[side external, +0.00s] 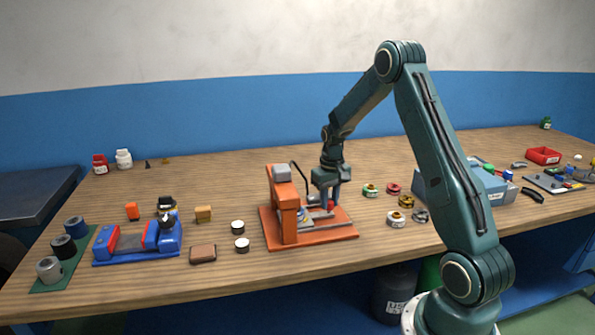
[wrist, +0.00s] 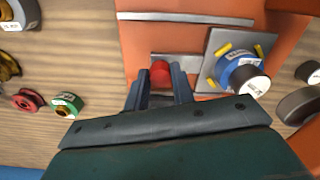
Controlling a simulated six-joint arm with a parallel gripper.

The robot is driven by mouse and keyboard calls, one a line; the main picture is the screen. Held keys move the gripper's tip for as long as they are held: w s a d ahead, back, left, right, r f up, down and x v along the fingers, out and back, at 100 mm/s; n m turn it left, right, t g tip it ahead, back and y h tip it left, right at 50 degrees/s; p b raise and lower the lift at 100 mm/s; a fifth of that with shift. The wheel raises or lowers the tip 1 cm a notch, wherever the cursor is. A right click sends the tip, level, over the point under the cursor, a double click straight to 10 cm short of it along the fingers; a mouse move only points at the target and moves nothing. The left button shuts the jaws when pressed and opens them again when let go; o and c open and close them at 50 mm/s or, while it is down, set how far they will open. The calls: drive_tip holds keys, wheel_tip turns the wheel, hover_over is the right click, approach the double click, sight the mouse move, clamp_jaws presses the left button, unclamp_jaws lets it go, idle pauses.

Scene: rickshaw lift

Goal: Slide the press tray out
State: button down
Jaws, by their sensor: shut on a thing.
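The orange press (side external: 284,208) stands on its orange base plate near the middle of the bench. Its grey tray (wrist: 240,38) shows in the wrist view, with yellow clips and a blue cylindrical piece (wrist: 238,70) with a white-labelled end on it. A red knob (wrist: 160,72) sits beside the tray, by a grey strip that runs toward it. My gripper (wrist: 160,80) is shut on the red knob, with one finger on each side. In the side view my gripper (side external: 329,203) points down at the right side of the press and partly hides the tray.
Several small spools (side external: 397,218) lie right of the press. A grey-blue box (side external: 425,188) stands beyond them, partly behind my arm. Two white-topped discs (side external: 240,244) and a blue vise (side external: 140,240) are to the left. A grey rail (wrist: 185,18) crosses the base plate.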

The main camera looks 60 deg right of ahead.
drive_tip(key=s+d, duration=0.7)
drive_tip(key=shift+s+d, duration=0.15)
drive_tip(key=shift+d, duration=0.05)
drive_tip(key=c, duration=1.2)
unclamp_jaws()
drive_tip(key=shift+c, duration=0.2)
drive_tip(key=shift+o, duration=0.3)
drive_tip(key=shift+r, duration=0.15)
drive_tip(key=shift+r, duration=0.2)
wheel_tip(320, 180, up, 13)
drive_tip(key=shift+r, duration=0.1)
